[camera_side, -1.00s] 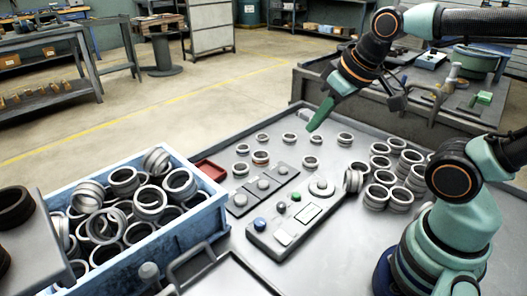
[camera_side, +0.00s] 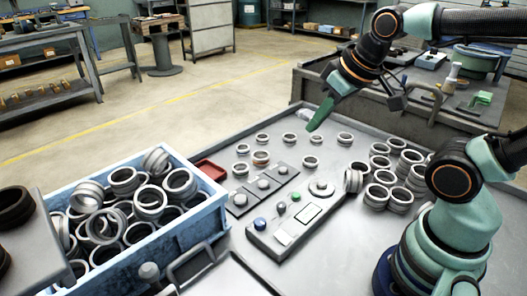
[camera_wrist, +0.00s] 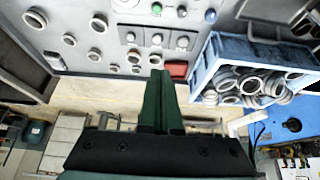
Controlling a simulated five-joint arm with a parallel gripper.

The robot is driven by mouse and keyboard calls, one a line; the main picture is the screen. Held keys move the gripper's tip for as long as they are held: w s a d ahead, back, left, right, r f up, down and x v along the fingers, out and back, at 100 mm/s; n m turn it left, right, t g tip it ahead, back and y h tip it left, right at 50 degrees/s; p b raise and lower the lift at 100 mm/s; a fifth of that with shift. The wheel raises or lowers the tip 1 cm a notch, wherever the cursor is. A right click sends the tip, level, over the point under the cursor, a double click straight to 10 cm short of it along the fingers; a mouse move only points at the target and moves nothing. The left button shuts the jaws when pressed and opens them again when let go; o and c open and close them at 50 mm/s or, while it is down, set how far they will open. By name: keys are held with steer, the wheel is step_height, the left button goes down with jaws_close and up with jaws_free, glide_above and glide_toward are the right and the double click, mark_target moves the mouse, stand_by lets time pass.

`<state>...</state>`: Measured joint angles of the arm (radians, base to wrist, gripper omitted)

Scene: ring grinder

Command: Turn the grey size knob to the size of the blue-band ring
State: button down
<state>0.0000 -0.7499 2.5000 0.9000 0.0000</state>
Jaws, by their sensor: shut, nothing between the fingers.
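The grey size knob (camera_side: 321,188) is a round disc at the far right end of the control box (camera_side: 262,240) in the side view. My gripper (camera_side: 317,119) is shut and empty, its green fingers raised above the table behind the box, apart from the knob. In the wrist view my gripper (camera_wrist: 160,76) points toward the table. Several loose rings stand on the table behind the box. One ring (camera_side: 261,158) shows a reddish band. I cannot make out a blue band on any ring, nor the knob's marks.
The box also has a blue button (camera_side: 260,223), a green button (camera_side: 296,196) and a display (camera_side: 308,215). Three plates with small knobs (camera_side: 263,184) lie beside it. A blue crate of rings (camera_side: 185,240) stands left, a red tray (camera_side: 210,170) behind. More rings (camera_side: 384,178) cluster right.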

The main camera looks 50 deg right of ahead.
steer(key=c, duration=1.5)
jaws_free()
steer(key=shift+c, duration=0.2)
steer(key=o, duration=0.9)
steer(key=shift+w+a+f, duration=0.1)
steer(key=shift+w+f, duration=0.05)
steer(key=m+g, duration=0.6)
steer(key=m, duration=0.4)
glide_toward(282, 204)
step_height(282, 204, down, 9)
steer(key=shift+r, duration=0.1)
jaws_close()
